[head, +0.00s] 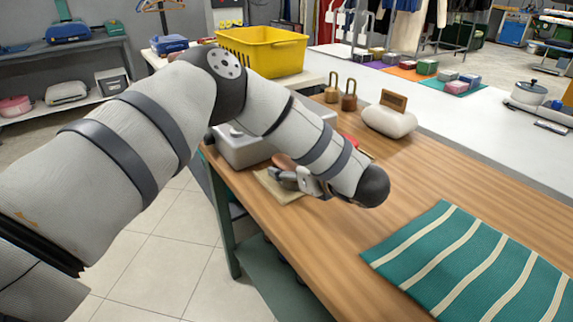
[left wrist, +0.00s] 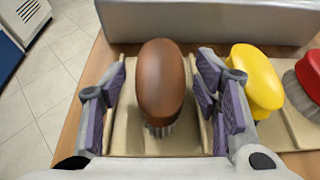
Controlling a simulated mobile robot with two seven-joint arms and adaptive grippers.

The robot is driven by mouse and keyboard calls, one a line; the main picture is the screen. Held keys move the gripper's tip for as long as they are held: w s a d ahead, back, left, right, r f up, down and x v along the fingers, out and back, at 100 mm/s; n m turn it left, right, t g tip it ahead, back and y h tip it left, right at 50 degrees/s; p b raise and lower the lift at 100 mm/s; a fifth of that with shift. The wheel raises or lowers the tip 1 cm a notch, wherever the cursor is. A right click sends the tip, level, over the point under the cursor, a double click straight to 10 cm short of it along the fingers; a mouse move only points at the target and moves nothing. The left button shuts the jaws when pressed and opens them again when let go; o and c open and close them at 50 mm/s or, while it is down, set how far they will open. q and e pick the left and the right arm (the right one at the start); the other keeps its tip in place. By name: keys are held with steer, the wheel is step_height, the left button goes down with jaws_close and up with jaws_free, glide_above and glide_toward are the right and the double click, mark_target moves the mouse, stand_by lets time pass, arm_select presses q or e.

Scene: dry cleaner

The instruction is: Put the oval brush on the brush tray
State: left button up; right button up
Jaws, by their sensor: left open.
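The oval brush (left wrist: 161,82) has a smooth brown oval back with grey bristles below. In the left wrist view it is between the two spread fingers of my left gripper (left wrist: 163,98), with a gap on both sides. Its bristles point down at the beige brush tray (left wrist: 130,132); it seems to rest there. In the head view the brush (head: 283,160) is partly hidden by my left gripper (head: 289,179), and the tray (head: 272,187) shows at the table's left edge. My right gripper is not in view.
A yellow brush (left wrist: 256,78) and a red brush (left wrist: 310,75) are right of the left gripper. A grey metal box (head: 240,150) stands behind the tray. A green striped cloth (head: 470,262) lies at the right.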

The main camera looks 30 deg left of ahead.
arm_select(q)
steer(key=v, duration=1)
steer(key=shift+s+d+r+p, duration=0.1)
steer(key=shift+d+p, duration=0.05)
steer(key=shift+p, duration=0.15)
